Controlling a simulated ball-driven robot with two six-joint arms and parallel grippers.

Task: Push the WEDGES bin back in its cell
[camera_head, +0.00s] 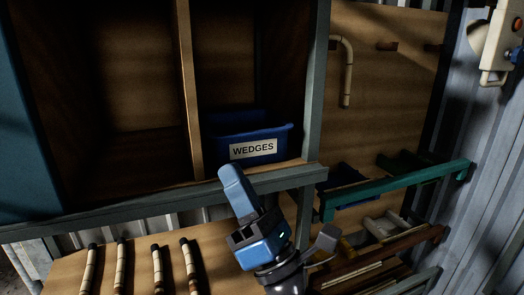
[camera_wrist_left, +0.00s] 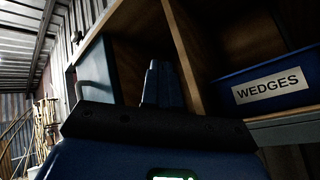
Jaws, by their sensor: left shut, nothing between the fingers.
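The blue WEDGES bin (camera_head: 282,141) sits upright in the right-hand cell of the wooden shelf (camera_head: 190,95), with its white label facing out. Its front is close to the front edge of the cell floor. It also shows at the right of the left wrist view (camera_wrist_left: 262,105). My left gripper (camera_head: 231,176) is shut and empty, pointing up in front of the shelf edge, just below and left of the label. The fingers also show in the left wrist view (camera_wrist_left: 161,82), apart from the bin in the picture. My right gripper is not in view.
A wooden divider (camera_head: 189,90) stands left of the bin, and a grey post (camera_head: 316,85) stands right of it. The left cell is empty. Several rattan pieces (camera_head: 121,265) lie on the bench below. A green rail (camera_head: 400,183) and dark bins are to the right.

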